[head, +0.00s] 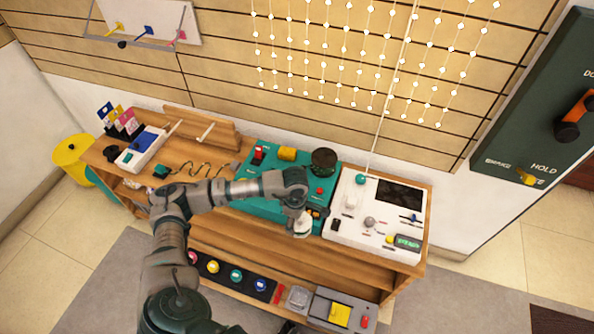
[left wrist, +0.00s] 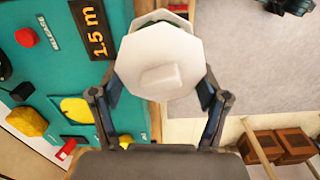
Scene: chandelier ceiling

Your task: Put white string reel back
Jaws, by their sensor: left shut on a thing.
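The white string reel (left wrist: 160,62) is an eight-sided white disc with a raised block on its face, seen large in the left wrist view. My left gripper (left wrist: 160,90) is shut on it, one finger on each side. In the head view the reel (head: 303,225) shows small and white beneath my left gripper (head: 300,214), at the front edge of the teal panel (head: 262,180). A dark part at the bottom edge of the head view may be my right gripper (head: 288,327); its jaws cannot be made out.
The wooden bench (head: 285,250) carries a white control panel (head: 350,225) right of the reel. A dark cylinder (head: 324,160) stands on the teal panel. A wooden rack with pegs (head: 203,128) is at the back left. Strings of small lights (head: 330,60) hang behind.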

